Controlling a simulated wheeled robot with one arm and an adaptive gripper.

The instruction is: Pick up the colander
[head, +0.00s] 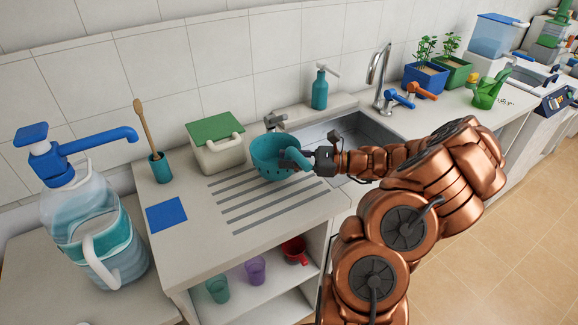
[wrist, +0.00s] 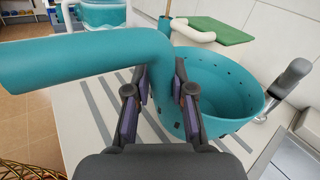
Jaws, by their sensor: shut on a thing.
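The teal colander (head: 272,155) is a round bowl with small holes, over the grooved drainboard left of the sink. In the wrist view the colander (wrist: 225,85) fills the right side, and its thick teal handle (wrist: 80,62) runs across the left. My gripper (head: 304,160) reaches in from the right in the head view. In the wrist view my gripper (wrist: 157,105) has its two fingers on either side of the handle, shut on it near the bowl. I cannot tell whether the colander touches the drainboard.
A cream box with a green lid (head: 215,142) stands just behind the colander. A teal cup with a wooden brush (head: 159,166), a blue square (head: 166,214) and a large water jug (head: 98,240) are to the left. The sink (head: 350,135) and tap (head: 379,75) are right. A soap bottle (head: 320,90) stands behind.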

